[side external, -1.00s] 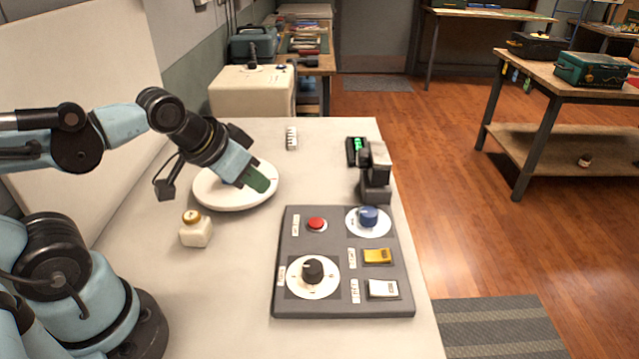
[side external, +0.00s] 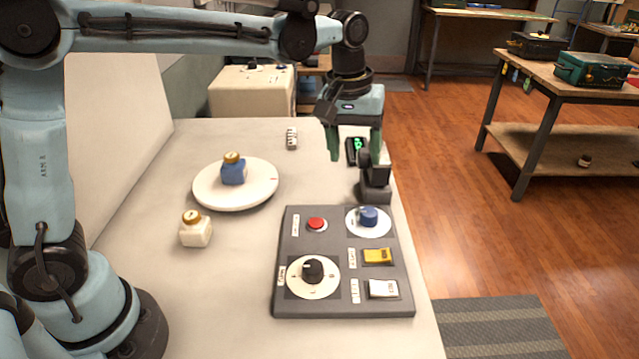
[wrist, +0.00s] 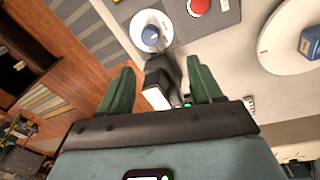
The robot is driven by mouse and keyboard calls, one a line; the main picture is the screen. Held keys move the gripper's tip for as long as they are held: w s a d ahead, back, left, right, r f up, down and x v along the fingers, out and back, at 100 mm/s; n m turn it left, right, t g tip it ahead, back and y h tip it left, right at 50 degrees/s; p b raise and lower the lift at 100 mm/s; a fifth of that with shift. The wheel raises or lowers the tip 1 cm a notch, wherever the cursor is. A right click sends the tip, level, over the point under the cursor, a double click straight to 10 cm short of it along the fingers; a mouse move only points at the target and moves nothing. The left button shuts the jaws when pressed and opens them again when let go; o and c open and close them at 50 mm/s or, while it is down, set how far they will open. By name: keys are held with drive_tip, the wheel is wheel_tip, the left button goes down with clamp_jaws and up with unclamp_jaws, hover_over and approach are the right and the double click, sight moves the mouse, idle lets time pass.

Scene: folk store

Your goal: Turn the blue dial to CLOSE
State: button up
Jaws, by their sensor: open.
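The blue dial (side external: 368,216) sits on a white disc at the far right corner of the dark grey control panel (side external: 335,222). It also shows in the wrist view (wrist: 151,35), above the fingers. Any CLOSE mark on its disc is too small to read. My gripper (side external: 357,150) points down with its green fingers apart and empty. It is in the air beyond the dial, over the black upright device (side external: 374,178). In the wrist view that device (wrist: 160,78) shows between the two fingers.
The panel also carries a red button (side external: 316,224), a black knob (side external: 313,270), a yellow switch (side external: 377,256) and a white switch (side external: 382,289).

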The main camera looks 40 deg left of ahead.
sight(369, 212)
drive_tip(key=shift+n+g, duration=0.5)
drive_tip(key=shift+n, duration=0.1)
drive_tip(key=w+d+f, duration=0.1)
drive_tip(key=f, duration=0.3)
drive_tip(key=w+f, duration=0.1)
drive_tip(key=f, duration=0.4)
drive_tip(key=d+f, duration=0.1)
drive_tip(key=f, duration=0.4)
drive_tip(key=shift+w+d, duration=0.3)
drive_tip(key=shift+w, duration=0.1)
drive_tip(key=c, duration=1.1)
